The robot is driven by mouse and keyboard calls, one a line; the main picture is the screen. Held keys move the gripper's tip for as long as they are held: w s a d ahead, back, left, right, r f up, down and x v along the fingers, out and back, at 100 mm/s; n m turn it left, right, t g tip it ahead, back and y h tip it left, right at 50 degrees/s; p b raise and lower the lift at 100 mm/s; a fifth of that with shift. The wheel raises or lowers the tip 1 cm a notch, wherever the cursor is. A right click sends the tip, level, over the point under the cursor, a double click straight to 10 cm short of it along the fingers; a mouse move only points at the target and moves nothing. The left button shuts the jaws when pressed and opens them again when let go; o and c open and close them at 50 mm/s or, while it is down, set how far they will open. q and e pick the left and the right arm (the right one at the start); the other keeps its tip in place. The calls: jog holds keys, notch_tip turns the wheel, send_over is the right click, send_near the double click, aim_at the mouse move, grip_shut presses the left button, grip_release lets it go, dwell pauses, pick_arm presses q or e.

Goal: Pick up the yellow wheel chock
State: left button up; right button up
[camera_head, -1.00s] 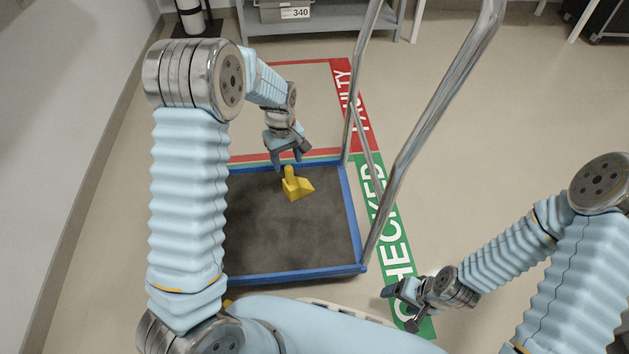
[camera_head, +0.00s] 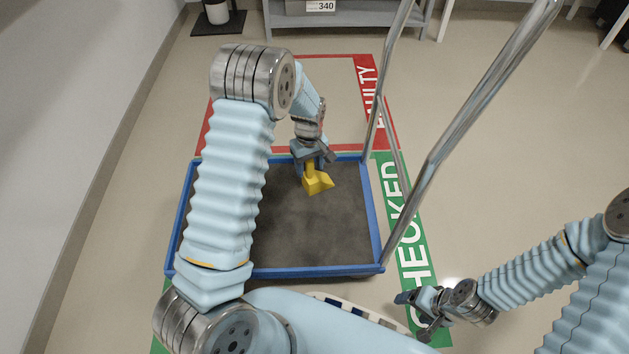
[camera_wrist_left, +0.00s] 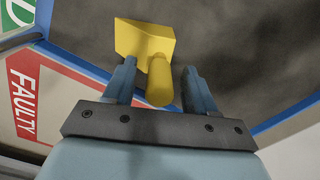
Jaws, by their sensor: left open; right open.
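The yellow wheel chock (camera_head: 318,183) sits on the dark deck of the blue-edged cart, near its far edge. It has a wedge body and an upright round handle. My left gripper (camera_head: 312,163) is at the handle from above, with its fingers open. In the left wrist view the chock (camera_wrist_left: 143,39) has its handle between the two fingers (camera_wrist_left: 158,85), with a gap to the right finger; the left finger is close to it. My right gripper (camera_head: 420,308) is open and empty, low at the right, beside the cart and above the green floor marking.
The cart deck (camera_head: 315,235) is otherwise bare where visible. Its metal push handle (camera_head: 455,130) rises on the right side. Red FAULTY (camera_head: 366,95) and green CHECKED (camera_head: 412,240) floor markings lie around it. A grey shelf (camera_head: 350,18) stands at the back.

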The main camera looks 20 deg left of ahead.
pick_arm(q)
notch_tip(320, 180, down, 2)
grip_shut()
dwell(0.3)
jog(key=shift+r, duration=0.1)
